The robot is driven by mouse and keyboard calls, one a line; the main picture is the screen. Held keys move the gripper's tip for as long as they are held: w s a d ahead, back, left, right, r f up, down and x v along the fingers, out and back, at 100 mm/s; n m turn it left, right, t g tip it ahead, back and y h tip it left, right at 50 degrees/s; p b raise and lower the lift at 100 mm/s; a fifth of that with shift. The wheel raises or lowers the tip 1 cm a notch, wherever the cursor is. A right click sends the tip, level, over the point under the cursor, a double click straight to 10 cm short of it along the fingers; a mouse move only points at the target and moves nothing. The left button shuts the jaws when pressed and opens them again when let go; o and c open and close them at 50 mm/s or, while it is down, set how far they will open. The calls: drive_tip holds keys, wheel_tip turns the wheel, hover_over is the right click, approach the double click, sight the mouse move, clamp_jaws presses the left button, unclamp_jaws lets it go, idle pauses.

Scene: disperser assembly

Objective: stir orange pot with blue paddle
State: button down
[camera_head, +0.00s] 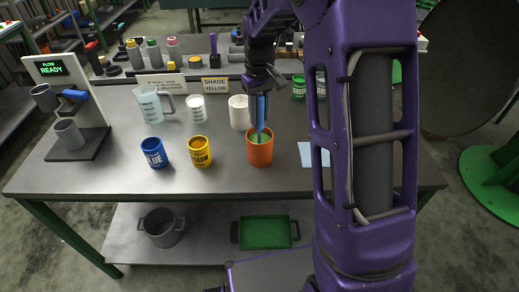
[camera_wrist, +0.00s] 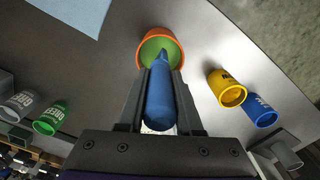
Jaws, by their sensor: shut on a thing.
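The orange pot (camera_head: 260,153) stands on the grey table near its front edge, and it also shows in the wrist view (camera_wrist: 176,44). Green contents show inside it. The blue paddle (camera_head: 261,112) points down with its lower end in the pot's mouth; its thick handle (camera_wrist: 160,100) fills the space between my fingers. My gripper (camera_wrist: 160,85) is shut on the paddle's handle, above the pot. The paddle's tip is hidden in the green contents.
A blue can (camera_head: 154,153) and a yellow can (camera_head: 200,152) stand left of the pot. A white pot (camera_head: 239,112) is close behind it. A pale blue sheet (camera_head: 308,154) lies to the right. A dispenser stand (camera_head: 75,110) is at the far left.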

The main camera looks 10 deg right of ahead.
drive_tip(key=shift+r, duration=5)
